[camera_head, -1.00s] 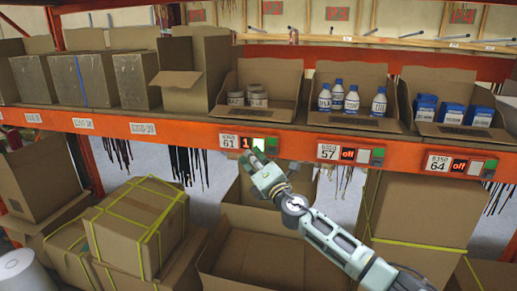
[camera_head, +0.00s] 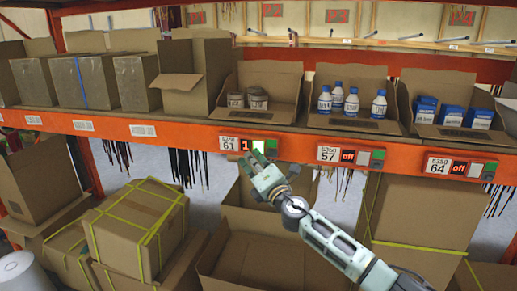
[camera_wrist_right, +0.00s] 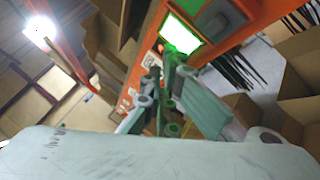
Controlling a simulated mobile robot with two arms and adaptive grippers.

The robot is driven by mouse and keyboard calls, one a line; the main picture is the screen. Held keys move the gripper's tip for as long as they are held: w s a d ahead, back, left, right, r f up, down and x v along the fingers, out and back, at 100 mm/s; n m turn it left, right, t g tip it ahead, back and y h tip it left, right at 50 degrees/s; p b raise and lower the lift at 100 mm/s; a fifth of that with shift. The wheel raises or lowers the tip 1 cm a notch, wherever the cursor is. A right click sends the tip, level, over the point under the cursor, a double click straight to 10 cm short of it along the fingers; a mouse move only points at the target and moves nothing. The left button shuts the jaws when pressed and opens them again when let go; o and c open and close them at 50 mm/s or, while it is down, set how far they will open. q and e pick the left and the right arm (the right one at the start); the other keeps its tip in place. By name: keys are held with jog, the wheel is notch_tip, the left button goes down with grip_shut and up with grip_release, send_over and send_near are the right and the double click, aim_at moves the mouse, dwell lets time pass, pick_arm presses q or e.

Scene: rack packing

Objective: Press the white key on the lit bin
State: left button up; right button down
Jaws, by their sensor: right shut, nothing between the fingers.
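The lit bin is the open cardboard bin (camera_head: 285,108) over label 61, with grey-brown cans (camera_head: 258,98) in it. Its module on the orange shelf edge shows a red "1" display (camera_head: 245,145), a bright white key (camera_head: 258,146) and a green key (camera_head: 272,147). My right gripper (camera_head: 258,163) is shut and empty, just below the white key. In the right wrist view the white key (camera_wrist_right: 182,33) glows with a green surround, just past the fingertips (camera_wrist_right: 164,72). I cannot tell whether they touch it. My left gripper is not in view.
Modules 57 (camera_head: 348,156) and 64 (camera_head: 459,167) read "off". Bins above them hold white-and-blue bottles (camera_head: 351,101) and blue boxes (camera_head: 452,114). Strapped cartons (camera_head: 136,227) and an open box (camera_head: 255,258) stand below the shelf.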

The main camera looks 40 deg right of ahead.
jog(key=shift+w+d, duration=0.1)
jog(key=shift+d, duration=0.05)
jog(key=shift+w+d, duration=0.2)
dwell(0.3)
jog(key=shift+w+d+r+b, duration=0.1)
jog(key=shift+w+d+b, duration=0.2)
jog(key=shift+b, duration=0.2)
dwell(0.7)
jog(key=shift+s+a, duration=0.1)
jog(key=shift+s, duration=0.05)
jog(key=shift+s+a+p, duration=0.4)
jog(key=shift+s+a, duration=0.1)
jog(key=s+a+p, duration=0.1)
jog(key=a, duration=0.1)
jog(key=s+a+p, duration=0.1)
jog(key=s+a, duration=0.1)
jog(key=shift+s, duration=0.1)
dwell(0.4)
